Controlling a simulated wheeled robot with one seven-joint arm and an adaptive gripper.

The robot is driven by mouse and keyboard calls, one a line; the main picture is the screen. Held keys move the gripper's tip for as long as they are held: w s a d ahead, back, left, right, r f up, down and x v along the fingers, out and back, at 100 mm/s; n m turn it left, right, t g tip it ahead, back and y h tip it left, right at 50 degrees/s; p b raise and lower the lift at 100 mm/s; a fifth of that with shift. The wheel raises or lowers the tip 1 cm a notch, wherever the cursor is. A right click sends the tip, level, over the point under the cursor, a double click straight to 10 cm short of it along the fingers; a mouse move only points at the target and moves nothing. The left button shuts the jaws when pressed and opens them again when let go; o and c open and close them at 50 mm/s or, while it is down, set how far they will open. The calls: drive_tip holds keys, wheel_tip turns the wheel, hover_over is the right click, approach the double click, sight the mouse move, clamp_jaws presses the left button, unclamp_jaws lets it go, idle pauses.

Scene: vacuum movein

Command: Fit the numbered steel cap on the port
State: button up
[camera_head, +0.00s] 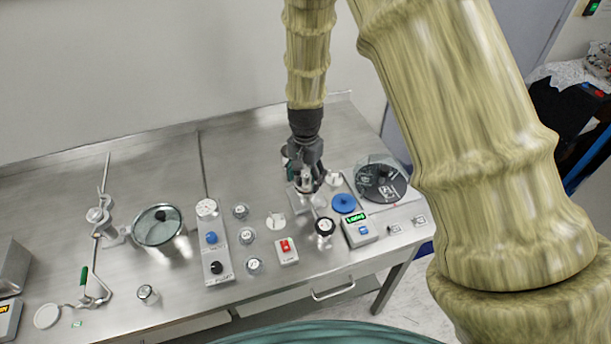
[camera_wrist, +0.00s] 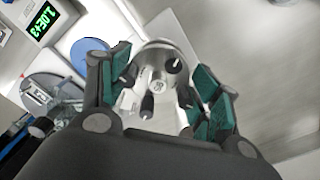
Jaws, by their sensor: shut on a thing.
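My gripper (camera_head: 306,182) is over the right part of the steel bench, pointing down. In the wrist view its green-padded fingers (camera_wrist: 165,90) stand on either side of a round steel cap (camera_wrist: 158,72) with a small dark number on its top, and are shut on it. Black-tipped parts show around the number. Steel fittings (camera_head: 300,203) show just below the gripper in the head view. The port cannot be clearly made out beneath the gripper and cap, and I cannot tell whether the cap touches it.
Several numbered steel pieces (camera_head: 254,265) lie left of my gripper. A red-switch box (camera_head: 287,250) stands in front.

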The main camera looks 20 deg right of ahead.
drive_tip(key=shift+f, duration=0.5)
idle(0.8)
drive_tip(key=o, duration=1.3)
drive_tip(key=shift+c, duration=0.2)
drive_tip(key=shift+r, duration=0.1)
wheel_tip(320, 180, up, 12)
idle(0.3)
